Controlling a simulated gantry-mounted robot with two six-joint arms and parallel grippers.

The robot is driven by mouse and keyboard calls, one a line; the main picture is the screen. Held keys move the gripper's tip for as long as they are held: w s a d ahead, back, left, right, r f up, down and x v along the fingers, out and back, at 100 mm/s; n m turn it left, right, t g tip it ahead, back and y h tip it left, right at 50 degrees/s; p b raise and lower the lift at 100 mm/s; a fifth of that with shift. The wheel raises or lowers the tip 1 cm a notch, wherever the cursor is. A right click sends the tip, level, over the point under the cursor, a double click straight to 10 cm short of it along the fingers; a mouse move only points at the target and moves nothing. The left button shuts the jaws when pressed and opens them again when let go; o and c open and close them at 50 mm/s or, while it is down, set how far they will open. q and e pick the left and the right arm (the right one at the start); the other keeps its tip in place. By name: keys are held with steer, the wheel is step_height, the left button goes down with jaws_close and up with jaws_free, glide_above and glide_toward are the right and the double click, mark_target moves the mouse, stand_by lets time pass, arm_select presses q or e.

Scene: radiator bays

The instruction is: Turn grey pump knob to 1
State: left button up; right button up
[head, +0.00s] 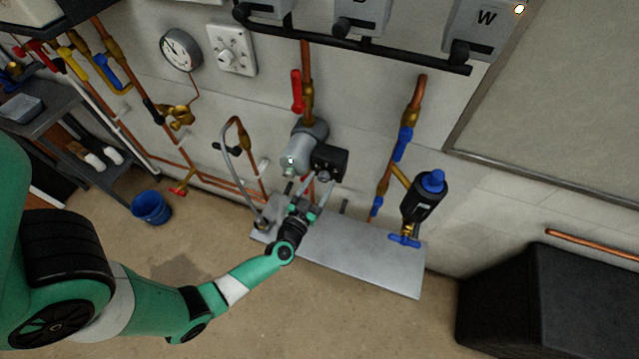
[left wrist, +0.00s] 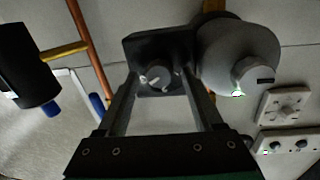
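The grey pump (head: 303,143) is on the copper pipe, with a black control box (head: 331,158) on its right. A small grey knob (head: 324,175) is on the box's lower front. The left wrist view shows the knob (left wrist: 157,79) on the black box face, with pale marks near it that are too small to read. My left gripper (head: 307,190) is just below and in front of the box. Its fingers are open, one either side of the knob in the left wrist view (left wrist: 168,92), with nothing visibly held. I cannot tell whether they touch it. My right gripper is not in view.
A grey metal shelf (head: 350,250) lies below the gripper. A red lever (head: 296,92) is above the pump. A black-and-blue valve unit (head: 423,195) stands to the right, and a bent grey hose (head: 229,146) to the left. A black box (head: 550,310) fills the lower right.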

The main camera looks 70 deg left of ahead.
arm_select(q)
jaws_close()
steer(key=shift+n, duration=0.4)
steer(key=n+b, duration=0.1)
steer(key=n, duration=0.4)
steer(key=shift+f+y, duration=0.1)
steer(key=shift+y, duration=0.2)
steer(key=n+b, duration=0.2)
steer(key=n, duration=0.5)
steer(key=shift+f+y, duration=0.1)
steer(key=shift+y, duration=0.3)
steer(key=n, duration=0.3)
steer(key=n+b, duration=0.1)
steer(key=n, duration=0.3)
steer(key=shift+d+g+y, duration=0.1)
steer(key=shift+g+y, duration=0.2)
steer(key=shift+y, duration=0.1)
steer(key=n+b, duration=0.1)
steer(key=n, duration=0.4)
steer(key=shift+w+n+g, duration=0.1)
steer(key=shift+n+g, duration=0.2)
steer(key=shift+n, duration=0.1)
